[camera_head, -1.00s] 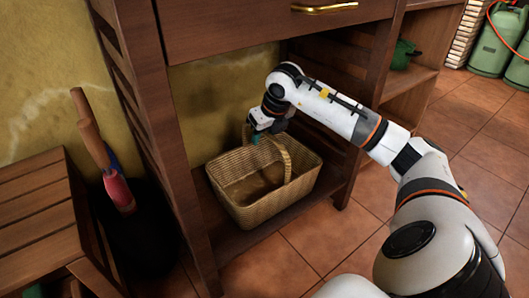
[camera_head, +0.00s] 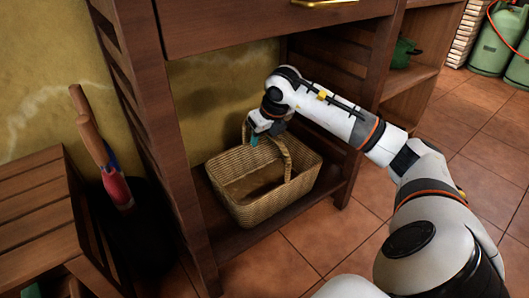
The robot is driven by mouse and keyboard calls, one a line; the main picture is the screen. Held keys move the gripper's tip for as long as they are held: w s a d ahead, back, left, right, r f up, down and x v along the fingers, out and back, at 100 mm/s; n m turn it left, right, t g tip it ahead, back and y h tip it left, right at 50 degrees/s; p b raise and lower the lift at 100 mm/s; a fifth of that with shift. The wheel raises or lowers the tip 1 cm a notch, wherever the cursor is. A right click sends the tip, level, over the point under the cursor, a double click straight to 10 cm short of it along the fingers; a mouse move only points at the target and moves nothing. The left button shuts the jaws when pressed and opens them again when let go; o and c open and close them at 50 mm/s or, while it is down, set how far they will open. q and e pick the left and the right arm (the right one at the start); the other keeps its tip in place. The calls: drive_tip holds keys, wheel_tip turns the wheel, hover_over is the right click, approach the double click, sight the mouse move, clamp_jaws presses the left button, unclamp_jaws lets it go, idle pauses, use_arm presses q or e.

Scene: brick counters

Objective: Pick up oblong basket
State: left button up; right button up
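The oblong basket (camera_head: 262,206) is a tan wicker basket with an arched handle. It stands upright on the low shelf of the dark wooden cabinet, and its inside looks empty. My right gripper (camera_head: 254,139) is at the top of the basket's handle, reaching in from the right under the drawer. Its teal fingertips show beside the handle, but I cannot tell whether they are shut on it. My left gripper is not in view.
A cabinet post (camera_head: 168,150) stands close to the basket's left, and a drawer (camera_head: 260,18) hangs above. A slatted wooden bench (camera_head: 35,205) and a dark bin (camera_head: 140,235) with tool handles are at left. Tiled floor (camera_head: 350,235) is clear in front.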

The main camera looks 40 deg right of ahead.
clamp_jaws()
idle(1.4)
